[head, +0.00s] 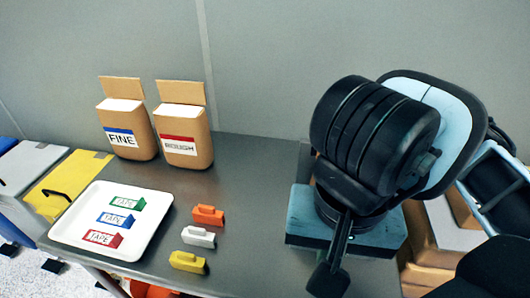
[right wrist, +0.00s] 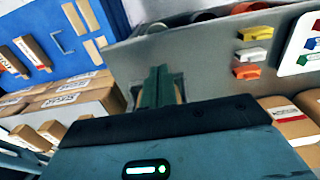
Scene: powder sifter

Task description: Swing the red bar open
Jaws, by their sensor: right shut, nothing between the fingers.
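I cannot make out the red bar or the sifter in either view. My right arm and hand cover the right part of the table in the head view and hide what lies behind them. My right gripper (right wrist: 160,75) shows in the right wrist view with its green-grey fingers together and nothing between them. It points toward the end of the grey table (right wrist: 165,55). My left gripper is not in view.
Two paper bags, FINE (head: 128,135) and ROUGH (head: 186,140), stand at the back. A white tray (head: 75,245) holds tape blocks. Orange (head: 208,215), white (head: 198,237) and yellow (head: 188,262) pieces lie beside it. Cartons (right wrist: 70,100) are near my right gripper.

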